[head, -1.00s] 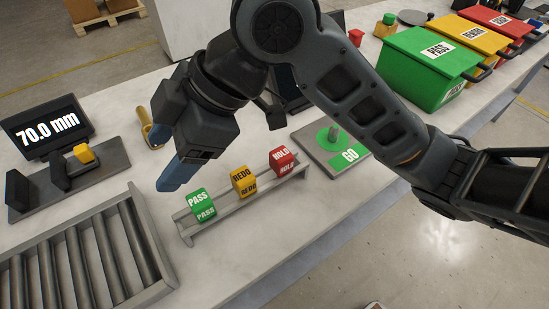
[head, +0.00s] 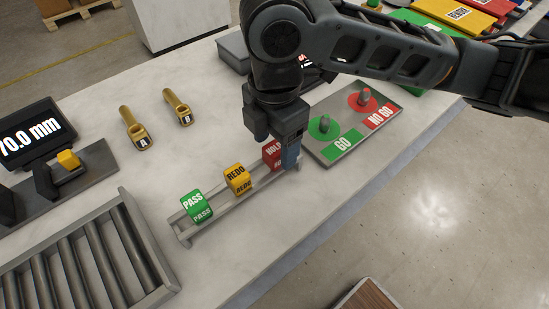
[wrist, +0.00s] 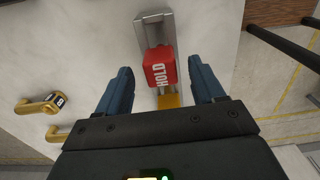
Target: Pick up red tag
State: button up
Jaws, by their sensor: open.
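The red tag (head: 272,154), a cube marked HOLD, sits at the far right end of the grey rack (head: 184,240). In the head view my gripper (head: 290,160) is down at that end and its blue finger covers part of the tag. In the wrist view the red tag (wrist: 159,66) lies ahead of and between the two blue fingers of my gripper (wrist: 163,88), with a gap on each side. The jaws are open and hold nothing. The yellow REDO tag (head: 237,180) and the green PASS tag (head: 196,205) stand along the same rack.
A plate with GO and NO GO posts (head: 345,150) is close to the right of my gripper. Two brass handled pieces (head: 133,128) lie at the back left. A roller conveyor (head: 85,260) stands at the front left. The counter in front of the rack is clear.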

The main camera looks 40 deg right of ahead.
jog(key=shift+f, duration=1.35)
jog(key=shift+c, duration=0.4)
jog(key=c, duration=1)
jog(key=shift+r, duration=0.1)
